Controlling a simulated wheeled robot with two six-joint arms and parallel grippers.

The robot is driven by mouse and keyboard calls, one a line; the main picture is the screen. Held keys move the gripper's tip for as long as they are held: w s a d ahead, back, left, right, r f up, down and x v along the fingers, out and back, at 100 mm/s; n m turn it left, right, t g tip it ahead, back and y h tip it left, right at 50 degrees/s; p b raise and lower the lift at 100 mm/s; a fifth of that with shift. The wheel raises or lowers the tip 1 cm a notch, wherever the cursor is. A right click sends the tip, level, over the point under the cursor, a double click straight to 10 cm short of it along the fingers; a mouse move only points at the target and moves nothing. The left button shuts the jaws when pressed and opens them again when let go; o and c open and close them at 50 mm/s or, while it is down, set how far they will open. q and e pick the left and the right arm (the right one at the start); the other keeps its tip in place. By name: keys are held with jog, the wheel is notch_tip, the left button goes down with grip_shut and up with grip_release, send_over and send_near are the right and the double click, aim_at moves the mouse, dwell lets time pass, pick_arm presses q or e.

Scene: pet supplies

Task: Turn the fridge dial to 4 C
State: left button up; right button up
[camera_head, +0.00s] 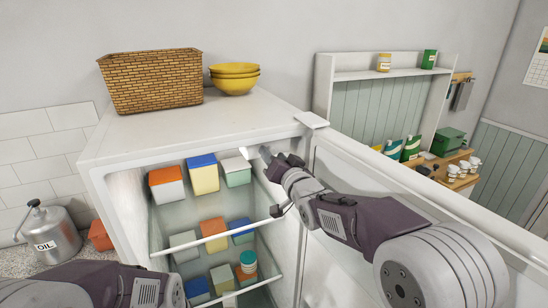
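The white fridge (200,128) stands open. Its door (430,212) is swung out to the right. My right gripper (270,162) reaches past the door's inner edge to the upper right of the fridge opening, close to the inner side wall. Its fingertips are dark and small, and I cannot tell whether they are open or shut or touching anything. I cannot make out the dial or its markings; the gripper may cover it. My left arm shows only at the bottom left, and its gripper is out of view.
A wicker basket (152,82) and yellow bowls (234,84) stand on top. An oil can (52,236) is at left.

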jog(key=shift+s, duration=0.1)
jog(key=b+v, duration=0.4)
jog(key=v, duration=0.5)
